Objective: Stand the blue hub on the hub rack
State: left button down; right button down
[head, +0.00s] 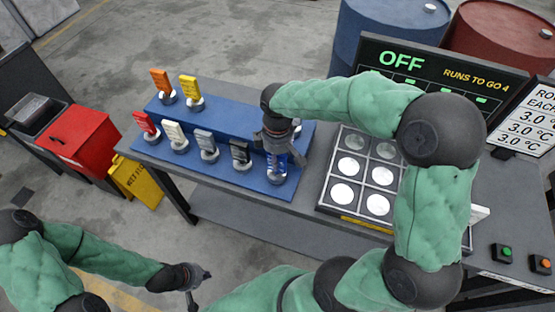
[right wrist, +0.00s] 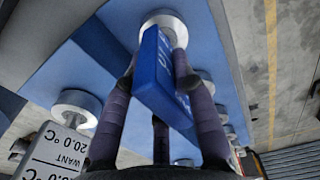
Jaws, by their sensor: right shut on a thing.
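The blue hub (head: 276,162) is upright at the right end of the front row of the blue hub rack (head: 221,180). In the right wrist view the blue hub (right wrist: 160,78) sits between the fingers, with its pale round foot at the rack. I cannot tell whether the foot bears on the rack. My right gripper (head: 277,152) points down over the hub and is shut on it; it also shows in the right wrist view (right wrist: 158,85). My left gripper (head: 203,287) is low at the front left, empty, its fingers spread, away from the rack.
Red, white, grey and black hubs stand in the front row; orange (head: 160,80) and yellow (head: 190,90) ones stand behind. A framed tray of round pale spots (head: 345,192) lies right of the rack. A screen (head: 402,60) reads OFF. A red box (head: 85,138) stands left.

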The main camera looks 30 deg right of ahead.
jog(key=shift+f, duration=0.2)
jog(key=c, duration=1)
grip_release()
notch_tip(320, 180, up, 12)
jog(key=p, duration=0.3)
jog(key=shift+r+p, duration=0.15)
jog(key=shift+p, duration=0.15)
